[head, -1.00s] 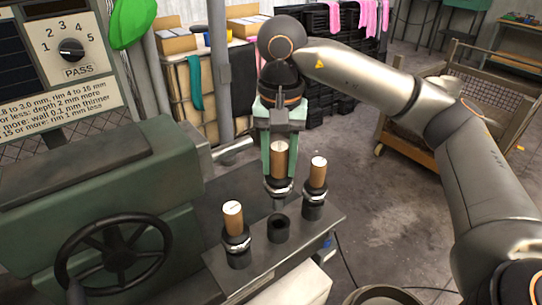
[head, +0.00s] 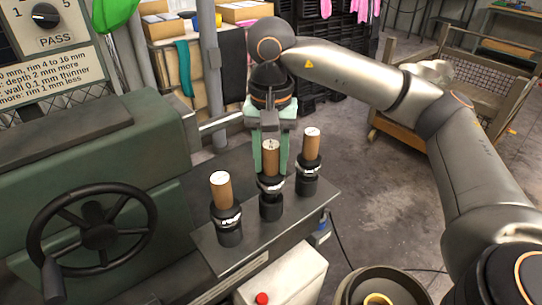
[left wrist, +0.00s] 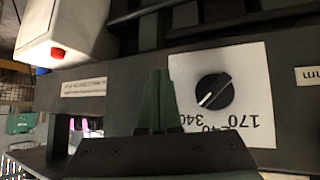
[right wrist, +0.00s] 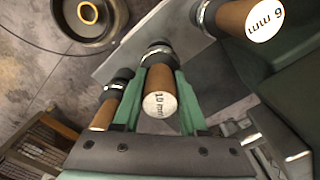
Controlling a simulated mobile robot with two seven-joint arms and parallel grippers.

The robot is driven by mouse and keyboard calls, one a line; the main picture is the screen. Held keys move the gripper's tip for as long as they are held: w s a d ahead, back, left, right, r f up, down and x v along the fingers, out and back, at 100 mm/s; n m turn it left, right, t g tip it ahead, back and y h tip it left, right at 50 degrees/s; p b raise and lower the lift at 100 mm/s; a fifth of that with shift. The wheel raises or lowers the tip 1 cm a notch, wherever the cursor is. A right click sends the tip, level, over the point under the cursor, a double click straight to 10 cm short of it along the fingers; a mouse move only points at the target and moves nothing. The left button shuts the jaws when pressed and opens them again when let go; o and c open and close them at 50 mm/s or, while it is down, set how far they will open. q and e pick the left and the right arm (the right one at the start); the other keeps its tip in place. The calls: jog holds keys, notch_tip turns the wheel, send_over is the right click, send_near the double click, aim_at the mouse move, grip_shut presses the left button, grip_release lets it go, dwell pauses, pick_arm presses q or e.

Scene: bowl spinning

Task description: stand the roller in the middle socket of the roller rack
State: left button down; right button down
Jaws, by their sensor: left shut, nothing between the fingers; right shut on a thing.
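The roller (head: 271,158) has a wooden grip and a black collar with a silver ring. My right gripper (head: 270,170) is shut on it and holds it upright over the middle socket (head: 271,208) of the roller rack (head: 225,258). Its lower end lines up with the socket; I cannot tell how deep it sits. In the right wrist view the held roller (right wrist: 160,104), marked "10 mm", is between the fingers of my right gripper (right wrist: 155,78). My left gripper (left wrist: 160,85) is shut and empty in the left wrist view, in front of a dial plate.
Other rollers stand in the left socket (head: 221,190) and right socket (head: 311,145), close on both sides. A green machine with a handwheel (head: 97,236) is at left. A box with a red button (head: 262,298) and a round pan (head: 345,292) are in front.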

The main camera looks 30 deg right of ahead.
jog(key=shift+f, duration=0.25)
jog(key=shift+f+b, duration=0.45)
dwell(0.4)
jog(key=shift+c, duration=1.8)
grip_release()
notch_tip(320, 180, up, 11)
jog(key=p, duration=0.4)
jog(key=shift+r, duration=0.2)
jog(key=shift+r+p, duration=0.3)
jog(key=shift+r, duration=0.3)
